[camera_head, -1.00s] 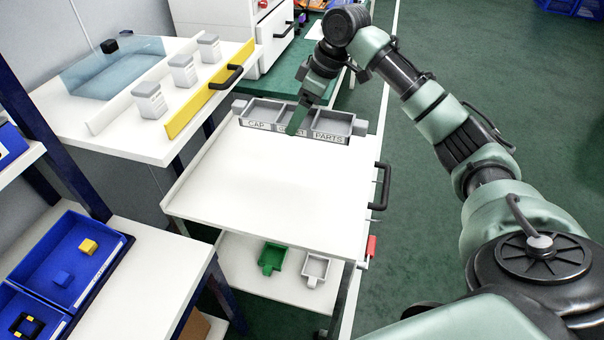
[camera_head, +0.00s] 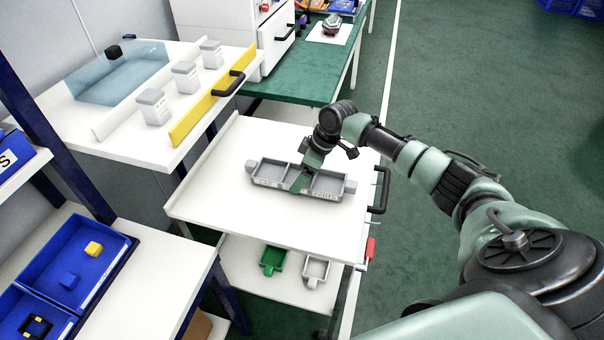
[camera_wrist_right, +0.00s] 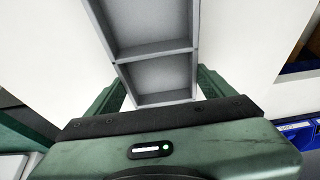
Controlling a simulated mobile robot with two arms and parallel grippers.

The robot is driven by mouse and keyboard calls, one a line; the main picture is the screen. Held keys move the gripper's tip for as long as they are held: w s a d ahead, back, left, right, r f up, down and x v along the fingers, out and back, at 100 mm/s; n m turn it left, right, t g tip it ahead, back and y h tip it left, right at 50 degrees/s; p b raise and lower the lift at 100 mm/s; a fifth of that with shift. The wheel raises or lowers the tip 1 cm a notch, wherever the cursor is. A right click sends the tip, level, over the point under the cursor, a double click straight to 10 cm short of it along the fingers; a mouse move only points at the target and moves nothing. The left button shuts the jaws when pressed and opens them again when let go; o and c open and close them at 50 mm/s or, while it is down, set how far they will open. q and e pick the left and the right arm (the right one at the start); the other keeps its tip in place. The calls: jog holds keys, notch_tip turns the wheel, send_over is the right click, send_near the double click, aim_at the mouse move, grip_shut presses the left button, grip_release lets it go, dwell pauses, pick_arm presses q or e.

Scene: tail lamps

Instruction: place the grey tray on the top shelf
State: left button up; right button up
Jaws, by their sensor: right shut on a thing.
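The grey tray (camera_head: 270,184), divided into compartments with labels along its front, is over the white top shelf (camera_head: 225,215) of the cart, toward its back middle. It is roughly level; whether it touches the shelf or hangs just above it I cannot tell. My right gripper (camera_head: 301,183) is shut on the tray's middle from above, covering part of the label side. In the right wrist view the tray (camera_wrist_right: 155,54) runs between the two green fingers (camera_wrist_right: 160,92). My left gripper is not in view.
The cart's lower shelf (camera_head: 245,280) holds a green bin (camera_head: 271,258) and a grey bin (camera_head: 316,268). A white table (camera_head: 130,140) with grey boxes and a yellow-fronted rail stands behind left. Blue bins (camera_head: 85,250) are at the left. The top shelf's front is clear.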

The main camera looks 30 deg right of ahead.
jog(key=shift+f, duration=0.45)
jog(key=o, duration=1.6)
jog(key=shift+f, duration=0.1)
jog(key=b+v, duration=0.2)
jog(key=v, duration=1)
jog(key=shift+d, duration=0.1)
